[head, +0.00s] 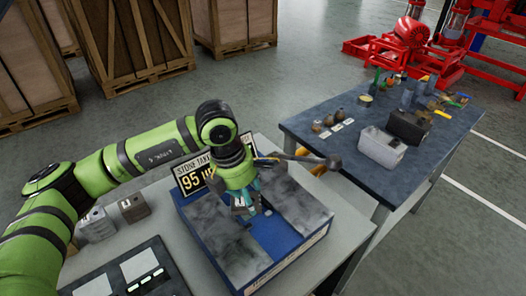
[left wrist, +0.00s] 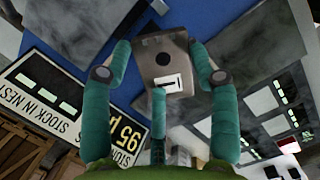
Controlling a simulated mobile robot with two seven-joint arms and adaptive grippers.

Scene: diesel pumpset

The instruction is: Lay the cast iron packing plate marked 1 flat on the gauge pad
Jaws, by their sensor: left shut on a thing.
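My left gripper (head: 246,207) is shut on a grey metal block, the packing plate (left wrist: 165,58), low over the blue fixture. In the left wrist view my teal fingers (left wrist: 165,75) press on its two sides. The plate has a dark round hole and a white label with a short dark mark, which I read only doubtfully as 1. In the head view the fingers mostly hide the plate. The blue fixture (head: 262,282) carries smoky grey pads, one at the left (head: 222,240) and one at the right (head: 298,205). I cannot tell whether the plate touches the fixture.
Two grey labelled blocks (head: 97,224) (head: 133,208) stand on the bench at left. A dark panel (head: 130,275) with lit marks lies in front of them. A "95" sign (head: 193,178) stands behind the fixture. A rod with a rounded end (head: 334,161) reaches right. A cluttered dark table (head: 330,145) stands beyond.

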